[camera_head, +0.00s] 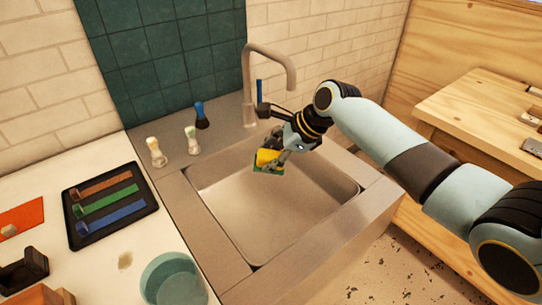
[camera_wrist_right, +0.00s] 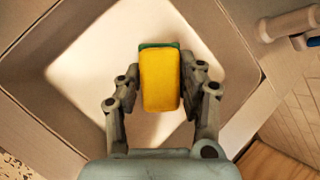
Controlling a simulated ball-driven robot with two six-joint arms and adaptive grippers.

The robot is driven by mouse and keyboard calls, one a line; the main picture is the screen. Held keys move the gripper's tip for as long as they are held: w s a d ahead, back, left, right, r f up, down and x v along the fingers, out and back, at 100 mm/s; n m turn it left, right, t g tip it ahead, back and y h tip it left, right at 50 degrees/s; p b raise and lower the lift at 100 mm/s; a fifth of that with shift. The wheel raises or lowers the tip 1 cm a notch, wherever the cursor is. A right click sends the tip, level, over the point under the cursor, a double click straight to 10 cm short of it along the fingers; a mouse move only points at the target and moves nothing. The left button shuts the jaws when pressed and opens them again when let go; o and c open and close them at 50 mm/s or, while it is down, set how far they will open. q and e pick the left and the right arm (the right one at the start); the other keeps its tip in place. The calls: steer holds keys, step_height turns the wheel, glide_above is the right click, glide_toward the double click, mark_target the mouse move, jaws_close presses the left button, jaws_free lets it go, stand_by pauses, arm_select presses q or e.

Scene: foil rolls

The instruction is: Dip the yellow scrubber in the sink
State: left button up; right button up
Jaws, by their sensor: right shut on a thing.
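The yellow scrubber (camera_head: 266,158) has a green layer on its lower side. My right gripper (camera_head: 278,150) is shut on it and holds it tilted over the back part of the sink (camera_head: 270,220). In the right wrist view the scrubber (camera_wrist_right: 160,80) sits between the two fingers of the right gripper (camera_wrist_right: 160,85), with the pale basin (camera_wrist_right: 85,65) behind it. The scrubber looks above the basin floor; its exact height I cannot tell. I see no water clearly in the basin. My left gripper is not in view.
A tall tap (camera_head: 268,55) stands behind the sink. Several small bottles or brushes, one dark blue (camera_head: 201,115), stand at its back left. A black tray (camera_head: 150,215) with coloured strips, a teal bowl (camera_head: 172,280) and an orange sheet (camera_head: 20,220) lie on the left counter.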

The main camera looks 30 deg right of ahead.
mark_target(262, 150)
step_height(262, 150, down, 3)
steer(key=b, duration=0.2)
steer(key=shift+r+b, duration=0.1)
steer(key=shift+b, duration=0.3)
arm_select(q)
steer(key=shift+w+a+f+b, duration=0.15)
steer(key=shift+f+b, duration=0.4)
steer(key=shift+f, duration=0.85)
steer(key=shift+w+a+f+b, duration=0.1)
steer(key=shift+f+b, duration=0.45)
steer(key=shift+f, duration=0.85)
arm_select(e)
step_height(262, 150, down, 6)
step_height(262, 150, up, 7)
steer(key=p, duration=0.9)
steer(key=shift+r, duration=0.2)
steer(key=shift+r+p, duration=0.85)
steer(key=shift+r, duration=0.15)
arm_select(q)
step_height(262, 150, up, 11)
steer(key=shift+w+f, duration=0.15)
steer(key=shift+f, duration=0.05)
arm_select(e)
steer(key=shift+r, duration=2)
